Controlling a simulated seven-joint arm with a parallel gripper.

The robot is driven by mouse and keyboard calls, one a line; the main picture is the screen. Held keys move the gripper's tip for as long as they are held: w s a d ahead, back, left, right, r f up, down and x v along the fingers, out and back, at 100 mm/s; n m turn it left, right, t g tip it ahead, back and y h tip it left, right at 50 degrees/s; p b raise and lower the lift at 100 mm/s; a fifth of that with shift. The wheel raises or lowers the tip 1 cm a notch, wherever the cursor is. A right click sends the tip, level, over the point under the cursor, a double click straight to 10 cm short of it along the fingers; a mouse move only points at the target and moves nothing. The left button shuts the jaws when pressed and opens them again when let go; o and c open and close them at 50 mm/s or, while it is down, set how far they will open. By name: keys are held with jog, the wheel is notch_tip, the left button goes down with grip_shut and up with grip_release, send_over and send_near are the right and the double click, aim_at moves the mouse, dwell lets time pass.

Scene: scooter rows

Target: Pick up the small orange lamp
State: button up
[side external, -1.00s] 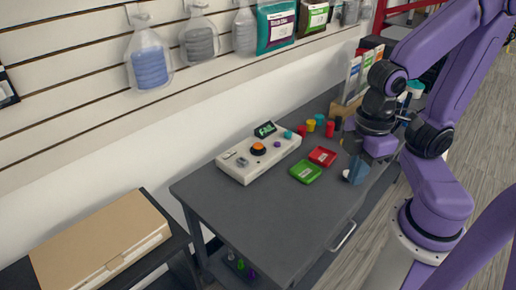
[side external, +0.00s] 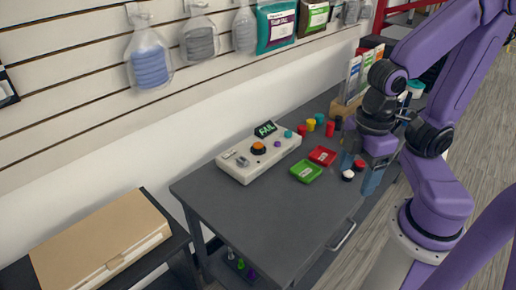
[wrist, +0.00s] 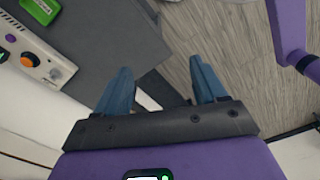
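The only orange, lamp-like thing I see is an orange dome on a dark base (side external: 258,148), on top of the white control box (side external: 238,170). It also shows at the left edge of the wrist view (wrist: 27,60). I cannot tell whether it is a lamp or a button. My gripper (side external: 360,173) is well to the right of it, over the table's right side. In the wrist view its blue fingers (wrist: 160,72) are spread apart with nothing between them.
A green tray (side external: 306,171) and a red tray (side external: 322,156) lie right of the box. White (side external: 348,175) and red (side external: 359,165) round pieces sit close to my gripper. Several coloured cylinders (side external: 311,125) stand farther back. The table's front left (side external: 265,205) is clear.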

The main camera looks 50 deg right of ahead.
jog(key=w+d+f+n+t+h, duration=0.2)
jog(key=w+d+f+h, duration=0.15)
jog(key=w, duration=0.45)
jog(key=w+d+f+n+t+h, duration=0.2)
jog(key=w+d+n+h, duration=0.1)
jog(key=w+h, duration=0.3)
jog(key=w+d+f+n+t+h, duration=0.2)
jog(key=w+d+f+h, duration=0.1)
jog(key=w, duration=0.6)
jog(key=n+t+y, duration=0.4)
jog(key=n+t, duration=0.2)
jog(key=n, duration=0.4)
send_near(258, 145)
jog(key=shift+x, duration=4.45)
jog(key=c, duration=1.2)
